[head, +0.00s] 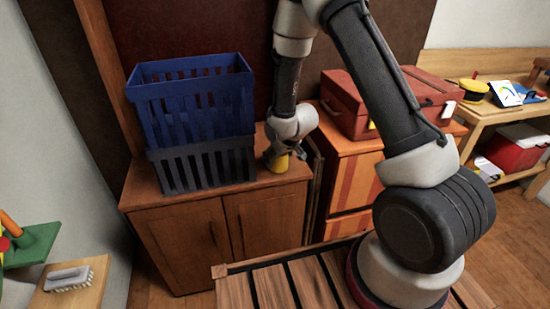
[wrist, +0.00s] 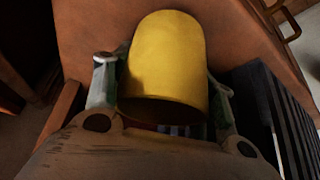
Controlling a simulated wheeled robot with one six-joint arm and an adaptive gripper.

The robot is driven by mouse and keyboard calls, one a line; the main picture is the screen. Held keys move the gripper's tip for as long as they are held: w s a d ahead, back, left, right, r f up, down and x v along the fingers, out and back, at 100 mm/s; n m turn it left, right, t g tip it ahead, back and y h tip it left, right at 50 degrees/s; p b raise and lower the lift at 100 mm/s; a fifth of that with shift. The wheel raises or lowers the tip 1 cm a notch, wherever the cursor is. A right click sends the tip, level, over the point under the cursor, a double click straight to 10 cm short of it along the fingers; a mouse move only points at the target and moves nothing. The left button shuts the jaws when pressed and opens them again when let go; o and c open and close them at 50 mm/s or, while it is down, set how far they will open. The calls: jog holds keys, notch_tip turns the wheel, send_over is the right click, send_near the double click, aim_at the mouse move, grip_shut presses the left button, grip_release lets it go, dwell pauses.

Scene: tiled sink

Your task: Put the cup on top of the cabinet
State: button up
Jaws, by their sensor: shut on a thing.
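A yellow cup (head: 280,164) is at the right part of the top of the wooden cabinet (head: 180,228). In the wrist view the yellow cup (wrist: 165,62) fills the middle, between the two fingers of my gripper (wrist: 163,95). In the head view my gripper (head: 278,154) is above the cup, pointing down. It is shut on the cup, with a finger on each side. The cup looks to be at or very near the cabinet top; whether its base touches is hard to tell.
Two stacked slatted crates, blue (head: 192,100) above dark grey (head: 205,165), fill the left of the cabinet top. An orange cabinet (head: 355,180) with a red toolbox (head: 350,105) stands to the right. Little free top remains around the cup.

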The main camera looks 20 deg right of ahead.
jog(key=shift+f, duration=0.2)
jog(key=o, duration=1)
jog(key=shift+r, duration=0.15)
jog(key=s+d+r+m+h, duration=0.1)
jog(key=s+d+r, duration=0.25)
jog(key=r, duration=0.45)
jog(key=s+d+r, duration=0.3)
jog(key=s+r, duration=0.2)
jog(key=r, duration=0.4)
jog(key=s+d+r+m+h, duration=0.1)
jog(key=s+d+r, duration=0.3)
jog(key=r, duration=0.4)
jog(key=s+d+r, duration=0.1)
jog(key=s+r, duration=0.2)
jog(key=s, duration=0.4)
jog(key=s+d+r+m+g, duration=0.1)
jog(key=s+d+r, duration=0.1)
jog(key=s+r, duration=0.2)
jog(key=s+d+r, duration=0.1)
jog(key=s+r, duration=0.2)
jog(key=s, duration=0.7)
jog(key=shift+s+d+r+m, duration=0.15)
jog(key=shift+s+d+m, duration=0.15)
jog(key=shift+d, duration=0.05)
